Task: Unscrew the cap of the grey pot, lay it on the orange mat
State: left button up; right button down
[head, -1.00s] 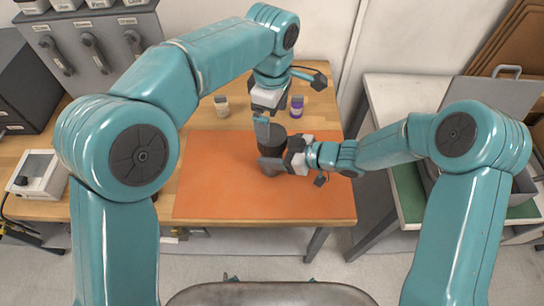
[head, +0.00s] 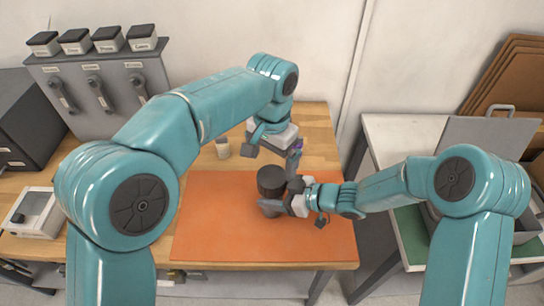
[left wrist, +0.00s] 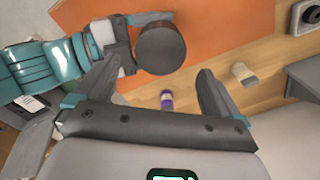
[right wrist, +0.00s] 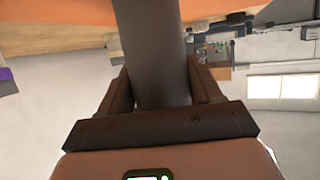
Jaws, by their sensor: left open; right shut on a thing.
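The grey pot (head: 268,210) stands upright over the orange mat (head: 215,225), with its wide dark cap (head: 271,180) on top. In the left wrist view the cap (left wrist: 161,48) shows as a dark round disc. My right gripper (head: 279,196) is shut on the pot's body from the right; the right wrist view shows the grey body (right wrist: 155,50) between its fingers. My left gripper (head: 273,149) is open and empty, behind and above the cap, apart from it. Whether the pot's base touches the mat is hard to tell.
A small cream-labelled bottle (head: 222,148) and a purple bottle (left wrist: 166,100) stand on the wood behind the mat. A box with a dark knob (head: 35,212) is at the left. The mat's left and front parts are clear.

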aim_at(272, 176)
pick_arm(q)
jog(key=m, duration=0.5)
jog(key=shift+m, duration=0.3)
jog(key=m, duration=0.2)
jog(key=shift+m, duration=0.3)
jog(key=m, duration=0.6)
jog(key=shift+f+m, duration=0.1)
jog(key=shift+m, duration=0.3)
notch_tip(272, 176, down, 8)
jog(key=shift+r, duration=0.1)
jog(key=c, duration=1.1)
jog(key=shift+o, duration=0.2)
jog(key=n, duration=0.3)
